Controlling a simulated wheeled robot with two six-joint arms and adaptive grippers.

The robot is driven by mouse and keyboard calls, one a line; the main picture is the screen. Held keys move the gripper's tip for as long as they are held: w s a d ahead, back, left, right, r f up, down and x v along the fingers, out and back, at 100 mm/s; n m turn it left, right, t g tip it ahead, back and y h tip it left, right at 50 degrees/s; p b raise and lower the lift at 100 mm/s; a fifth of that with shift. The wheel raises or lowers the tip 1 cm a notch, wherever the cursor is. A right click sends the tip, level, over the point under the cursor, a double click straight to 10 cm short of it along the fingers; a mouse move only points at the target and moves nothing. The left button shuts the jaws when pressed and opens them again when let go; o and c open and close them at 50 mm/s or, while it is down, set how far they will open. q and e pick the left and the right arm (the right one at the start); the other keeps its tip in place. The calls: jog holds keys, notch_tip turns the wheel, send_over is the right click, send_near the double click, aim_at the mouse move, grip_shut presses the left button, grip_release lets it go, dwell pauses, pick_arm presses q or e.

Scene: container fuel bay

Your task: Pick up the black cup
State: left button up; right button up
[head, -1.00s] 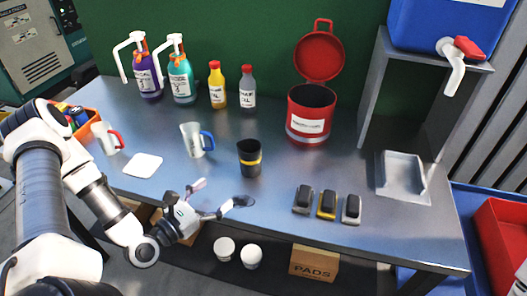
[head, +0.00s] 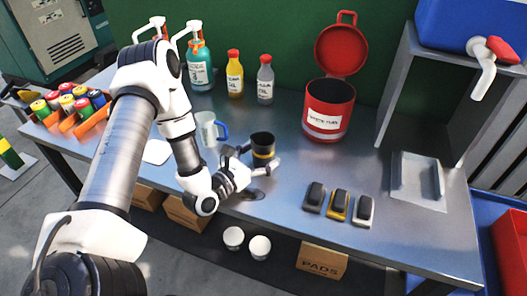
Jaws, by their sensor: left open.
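The black cup (head: 262,145) has a yellow band and stands upright on the grey metal bench (head: 290,190). My left gripper (head: 259,160) is open at the cup's near side, with one finger to its left and the other to its front right. From this view I cannot tell whether the fingers touch the cup. The lower part of the cup is partly hidden by the gripper. My right gripper is not in view.
A clear jug with a blue handle (head: 208,130) stands close left of the cup. Three brushes (head: 339,204) lie to the right. A red lidded bin (head: 327,112) and bottles (head: 235,75) stand behind. A grey tray (head: 417,178) sits far right.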

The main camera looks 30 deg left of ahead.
pick_arm(q)
jog(key=shift+w+d+f, duration=0.1)
jog(key=shift+w, duration=0.2)
jog(key=shift+s, duration=0.2)
jog(key=c, duration=1.3)
jog(key=shift+r, duration=0.25)
